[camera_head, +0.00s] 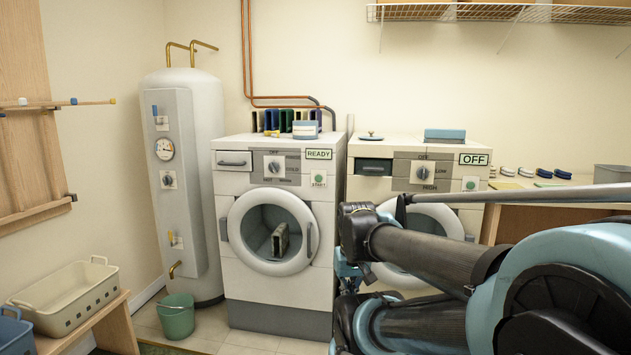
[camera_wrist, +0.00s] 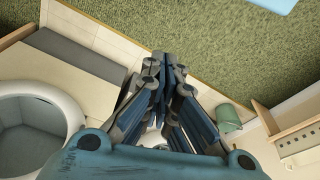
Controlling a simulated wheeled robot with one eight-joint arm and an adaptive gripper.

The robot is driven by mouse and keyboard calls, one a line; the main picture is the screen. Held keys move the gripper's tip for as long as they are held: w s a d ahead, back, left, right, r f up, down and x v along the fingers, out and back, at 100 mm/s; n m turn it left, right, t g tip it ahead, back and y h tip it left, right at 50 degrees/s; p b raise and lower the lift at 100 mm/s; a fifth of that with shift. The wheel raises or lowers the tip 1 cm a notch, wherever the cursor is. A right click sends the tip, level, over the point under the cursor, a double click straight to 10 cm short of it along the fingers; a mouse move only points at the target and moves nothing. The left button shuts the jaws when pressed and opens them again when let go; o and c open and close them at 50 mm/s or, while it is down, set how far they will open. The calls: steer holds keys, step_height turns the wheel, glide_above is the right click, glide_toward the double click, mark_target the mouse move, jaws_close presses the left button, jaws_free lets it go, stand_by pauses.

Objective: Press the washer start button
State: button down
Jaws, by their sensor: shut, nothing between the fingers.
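The washer (camera_head: 230,195) is the white front-loading machine on the left, with a green "READY" display. Its green round start button (camera_head: 318,178) is at the upper right of its front, above a "START" label. A grey item (camera_head: 280,240) shows inside its round door (camera_head: 240,228). My gripper (camera_wrist: 170,62) is shut and empty in the wrist view, its fingers together. In the head view my arm hides most of it, low and right of the washer. The washer's round door ring (camera_wrist: 66,108) shows left of my gripper in the wrist view; the start button does not.
A similar machine (camera_head: 372,187) reading "OFF" stands right of the washer, partly behind my arm. A white boiler (camera_head: 205,120) stands left. A green bucket (camera_head: 176,318) sits on the floor before it, also in the wrist view (camera_wrist: 228,117). A bench with a cream basket (camera_head: 70,297) is lower left.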

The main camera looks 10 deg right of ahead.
steer(key=shift+w, duration=0.2)
steer(key=w+r+n+t+h, duration=0.1)
steer(key=w+r+n, duration=0.7)
steer(key=w, duration=0.2)
steer(key=w+r+n+t+h, duration=0.1)
steer(key=w+r+n+t, duration=0.1)
steer(key=w+r+n, duration=0.65)
steer(key=w+a+r+n+t, duration=0.1)
steer(key=w+r+n, duration=0.1)
steer(key=w+n, duration=0.3)
steer(key=w+a+r+n+t, duration=0.1)
steer(key=w+r+n, duration=0.2)
steer(key=w, duration=0.9)
steer(key=w+a+r+n+t, duration=0.1)
steer(key=w+a+r+n, duration=0.1)
steer(key=w+n, duration=0.5)
steer(key=shift+w+r+n+h, duration=0.4)
steer(key=shift+w+r, duration=0.35)
steer(key=shift+w, duration=0.45)
steer(key=shift+f, duration=0.1)
